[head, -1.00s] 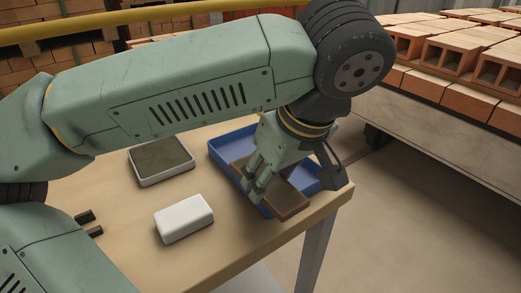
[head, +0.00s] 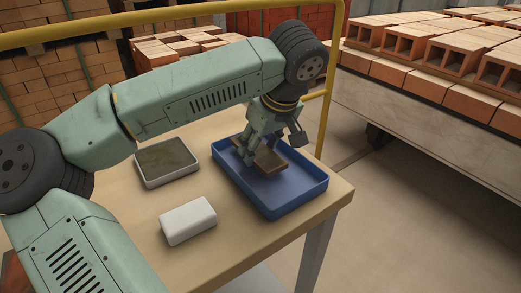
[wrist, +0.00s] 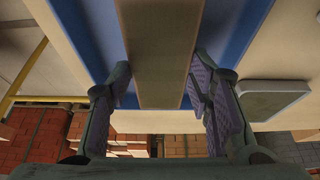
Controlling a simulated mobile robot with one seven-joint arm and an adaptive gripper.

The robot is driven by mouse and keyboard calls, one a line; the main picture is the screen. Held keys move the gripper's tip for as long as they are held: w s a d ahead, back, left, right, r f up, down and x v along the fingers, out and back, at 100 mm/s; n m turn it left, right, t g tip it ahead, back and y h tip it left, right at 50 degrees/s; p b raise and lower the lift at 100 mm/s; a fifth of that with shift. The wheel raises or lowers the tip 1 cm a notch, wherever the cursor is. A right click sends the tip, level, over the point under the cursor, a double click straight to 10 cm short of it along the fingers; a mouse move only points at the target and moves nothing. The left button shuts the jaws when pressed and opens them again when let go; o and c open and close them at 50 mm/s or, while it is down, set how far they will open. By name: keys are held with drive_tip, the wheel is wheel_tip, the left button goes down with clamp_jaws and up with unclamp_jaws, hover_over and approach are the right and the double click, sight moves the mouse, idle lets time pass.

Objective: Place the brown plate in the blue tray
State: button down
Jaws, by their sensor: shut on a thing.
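The brown plate (head: 269,161) is a flat oblong slab. It is within the outline of the blue tray (head: 285,203), over its back part. Whether the plate touches the tray floor I cannot tell. My gripper (head: 248,151) is shut on the plate near its left end and hides part of it. In the wrist view the plate (wrist: 160,45) runs lengthwise between my two fingers (wrist: 160,88), with blue strips of the tray (wrist: 88,35) on both sides.
A white block (head: 187,220) and a shallow pale tray with a dark inside (head: 167,162) stand left of the blue tray on the table (head: 140,225). A yellow rail (head: 326,105) and stacked bricks (head: 185,47) are behind. The blue tray's front half is clear.

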sight(262, 154)
drive_tip(key=shift+f, duration=0.8)
drive_tip(key=shift+s+f+b, duration=0.2)
drive_tip(key=shift+f+b, duration=0.3)
drive_tip(key=shift+f, duration=0.1)
drive_tip(key=c, duration=0.8)
unclamp_jaws()
drive_tip(key=shift+f, duration=0.25)
drive_tip(key=shift+w+d, duration=0.1)
drive_tip(key=shift+r, duration=0.1)
drive_tip(key=shift+r+p, duration=0.45)
drive_tip(key=shift+r, duration=0.1)
drive_tip(key=v, duration=1.2)
drive_tip(key=shift+r, duration=0.2)
